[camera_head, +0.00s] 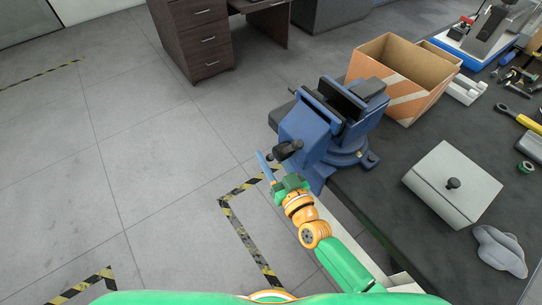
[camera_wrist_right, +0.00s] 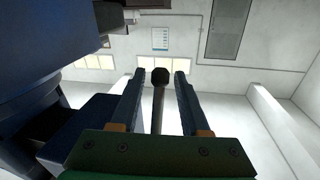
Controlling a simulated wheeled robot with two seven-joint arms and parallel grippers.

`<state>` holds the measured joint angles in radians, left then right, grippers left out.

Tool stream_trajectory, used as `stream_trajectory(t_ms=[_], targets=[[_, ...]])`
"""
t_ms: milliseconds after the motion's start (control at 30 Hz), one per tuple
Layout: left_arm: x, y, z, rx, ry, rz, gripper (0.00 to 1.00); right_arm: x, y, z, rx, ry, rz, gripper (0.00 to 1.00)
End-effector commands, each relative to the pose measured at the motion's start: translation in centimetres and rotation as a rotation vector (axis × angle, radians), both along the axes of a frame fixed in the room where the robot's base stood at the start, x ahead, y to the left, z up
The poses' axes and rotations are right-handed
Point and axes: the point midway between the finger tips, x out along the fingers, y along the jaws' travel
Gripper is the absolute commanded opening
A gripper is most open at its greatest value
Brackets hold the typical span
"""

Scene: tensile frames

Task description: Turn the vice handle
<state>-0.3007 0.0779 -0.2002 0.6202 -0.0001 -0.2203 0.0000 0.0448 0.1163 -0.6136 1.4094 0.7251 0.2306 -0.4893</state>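The blue vice (camera_head: 318,128) is mounted at the left edge of the dark workbench. Its dark screw end and handle hub (camera_head: 287,150) face the lower left. My right gripper (camera_head: 270,160) is beside this end of the vice, over the floor side of the bench edge. In the right wrist view, the vice handle, a thin rod with a black ball end (camera_wrist_right: 160,76), stands between the two fingers of my right gripper (camera_wrist_right: 160,80). Gaps show on both sides of the rod, so the fingers look open around it. In the head view, the rod is hard to make out. My left gripper is not visible.
An open cardboard box (camera_head: 398,82) stands behind the vice. A drawer cabinet (camera_head: 196,38) stands on the floor beyond. The floor to the left is clear.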

Motion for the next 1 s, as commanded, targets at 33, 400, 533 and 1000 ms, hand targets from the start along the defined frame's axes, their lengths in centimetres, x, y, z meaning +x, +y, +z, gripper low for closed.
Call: stream_trajectory(t_ms=[33,400,533,1000], targets=[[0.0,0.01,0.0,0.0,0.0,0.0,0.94,0.0,-0.01,0.0,0.0,0.0,0.0,0.33],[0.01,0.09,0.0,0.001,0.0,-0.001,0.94,-0.01,-0.04,-0.03,0.0,0.001,0.0,0.0],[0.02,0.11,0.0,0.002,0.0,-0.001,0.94,-0.02,-0.04,-0.04,0.0,0.001,0.0,0.0],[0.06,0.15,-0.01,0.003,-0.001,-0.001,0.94,-0.04,-0.03,-0.08,-0.001,0.002,0.0,0.0]])
